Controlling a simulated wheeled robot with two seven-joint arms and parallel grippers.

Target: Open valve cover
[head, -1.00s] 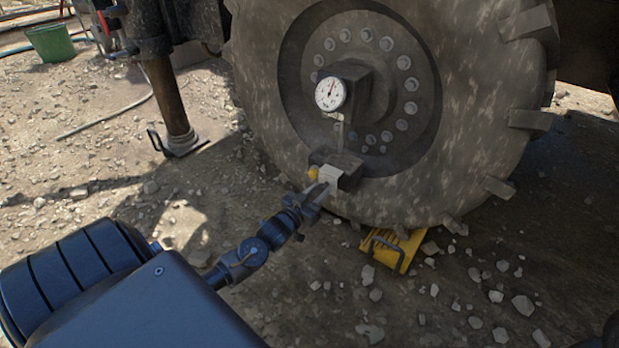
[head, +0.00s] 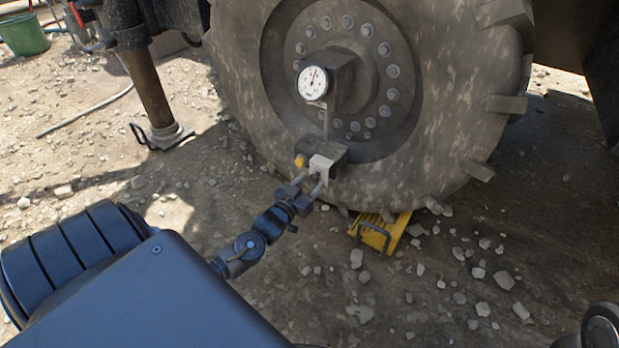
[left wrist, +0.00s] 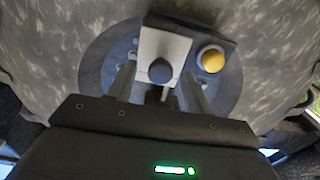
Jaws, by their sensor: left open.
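The valve cover appears to be the light grey plate (head: 321,168) on the front of a dark block (head: 335,152) low on the wheel. In the left wrist view the plate (left wrist: 149,47) carries a dark round knob (left wrist: 160,71). A yellow button (left wrist: 211,60) sits beside it on the dark block and also shows in the head view (head: 300,161). My left gripper (head: 310,184) is open just in front of the plate. In the left wrist view its fingers (left wrist: 158,90) lie either side of the knob; contact cannot be told. My right gripper is not seen.
A round dial gauge (head: 312,82) is mounted above the block on the big muddy wheel (head: 240,100). A yellow wheel chock (head: 380,232) lies below on stony ground. A support leg (head: 152,95) and green bucket (head: 22,34) stand at the left.

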